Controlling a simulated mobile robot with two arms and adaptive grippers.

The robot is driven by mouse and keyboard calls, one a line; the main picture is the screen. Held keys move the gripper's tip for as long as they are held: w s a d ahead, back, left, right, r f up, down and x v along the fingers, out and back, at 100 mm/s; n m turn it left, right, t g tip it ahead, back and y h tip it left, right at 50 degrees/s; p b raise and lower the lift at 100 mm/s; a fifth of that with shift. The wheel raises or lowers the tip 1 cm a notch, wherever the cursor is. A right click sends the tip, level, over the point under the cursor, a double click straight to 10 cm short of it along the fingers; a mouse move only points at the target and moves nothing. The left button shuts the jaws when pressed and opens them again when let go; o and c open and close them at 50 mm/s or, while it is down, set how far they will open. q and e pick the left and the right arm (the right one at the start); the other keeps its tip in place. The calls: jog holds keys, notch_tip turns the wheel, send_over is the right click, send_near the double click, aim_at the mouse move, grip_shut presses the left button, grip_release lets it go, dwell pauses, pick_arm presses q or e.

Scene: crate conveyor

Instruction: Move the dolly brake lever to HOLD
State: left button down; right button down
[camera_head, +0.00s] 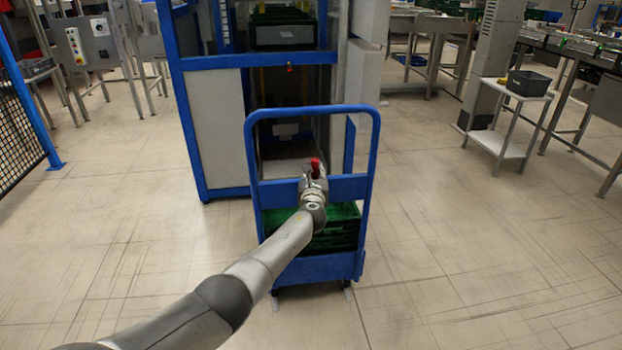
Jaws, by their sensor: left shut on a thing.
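The dolly (366,190) is a blue tubular frame with a tall hoop handle, standing in the middle of the head view. Its brake lever (315,163) has a red grip and stands upright at the dolly's blue crossbar. My left gripper (312,176) is at the crossbar, shut on the brake lever. The wrist hides the lever's base, and no HOLD marking is readable. My right gripper is not in view.
Green crates (340,222) sit on the dolly. A blue-framed machine (250,62) stands right behind it. A small table (519,94) with a grey bin is at right, and a mesh fence (18,125) at left. The floor on both sides is clear.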

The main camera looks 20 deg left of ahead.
pick_arm(q)
jog(key=shift+d+f, duration=0.1)
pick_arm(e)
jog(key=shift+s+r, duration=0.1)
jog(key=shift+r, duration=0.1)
pick_arm(q)
jog(key=c, duration=1.4)
grip_release()
jog(key=shift+c, duration=0.2)
jog(key=shift+o, duration=0.6)
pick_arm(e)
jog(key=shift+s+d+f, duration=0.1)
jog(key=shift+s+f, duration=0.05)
pick_arm(q)
jog(key=shift+s+d, duration=0.3)
jog(key=shift+s, duration=0.15)
jog(key=v, duration=1.1)
jog(key=shift+a, duration=0.1)
